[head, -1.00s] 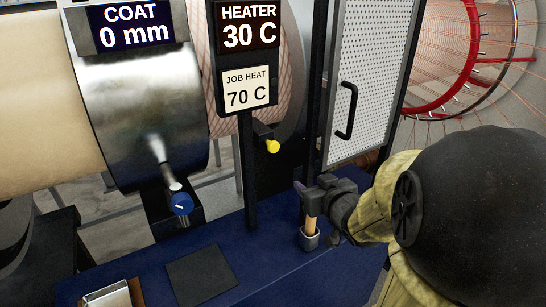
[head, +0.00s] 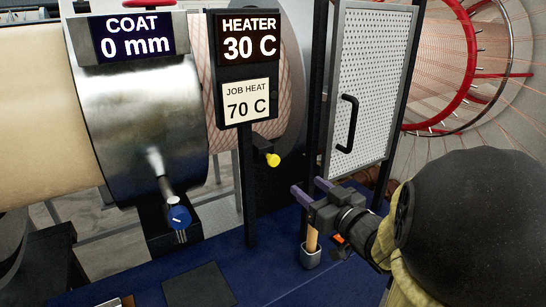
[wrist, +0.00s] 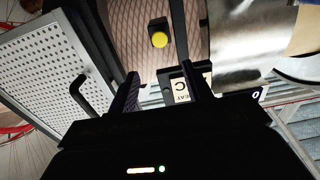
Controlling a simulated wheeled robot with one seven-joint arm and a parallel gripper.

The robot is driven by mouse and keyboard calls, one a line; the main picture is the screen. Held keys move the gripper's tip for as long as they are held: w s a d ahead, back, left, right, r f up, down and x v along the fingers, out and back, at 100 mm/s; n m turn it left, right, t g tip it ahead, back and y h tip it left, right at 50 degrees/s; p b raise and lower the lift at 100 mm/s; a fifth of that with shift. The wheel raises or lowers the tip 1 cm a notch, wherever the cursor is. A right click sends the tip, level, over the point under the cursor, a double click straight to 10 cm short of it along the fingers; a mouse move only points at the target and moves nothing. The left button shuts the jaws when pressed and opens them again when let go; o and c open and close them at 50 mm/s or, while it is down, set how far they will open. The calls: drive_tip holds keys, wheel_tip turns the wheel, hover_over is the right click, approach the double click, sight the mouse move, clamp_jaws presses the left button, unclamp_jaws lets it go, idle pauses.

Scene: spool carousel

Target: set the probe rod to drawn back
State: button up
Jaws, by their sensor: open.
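No part is labelled as the probe rod. A short dark fitting with a yellow knob (head: 273,160) sticks out below the heater signs, in front of the mesh-wrapped roll. A metal rod with a blue knob (head: 179,217) stands at the steel drum, its upper end against or near the drum. My gripper (head: 308,188) is open and empty, to the right of and below the yellow knob, apart from it. In the wrist view, the yellow knob (wrist: 159,39) appears ahead, between the lines of my two fingers (wrist: 160,72).
A wooden handle (head: 312,239) stands in a small cup (head: 311,259) below my gripper. A perforated door (head: 366,85) with a black handle (head: 347,123) is close behind it. A dark pad (head: 198,287) lies on the blue deck (head: 282,275). Signs read HEATER 30 C (head: 249,37) and JOB HEAT 70 C (head: 248,102).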

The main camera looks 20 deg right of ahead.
drive_tip(key=w+p, duration=0.2)
drive_tip(key=p, duration=0.9)
approach(275, 161)
drive_tip(key=w, duration=0.2)
drive_tip(key=p+x, duration=0.2)
drive_tip(key=x, duration=0.7)
drive_tip(key=shift+a+p, duration=0.25)
drive_tip(key=shift+p, duration=0.05)
clamp_jaws()
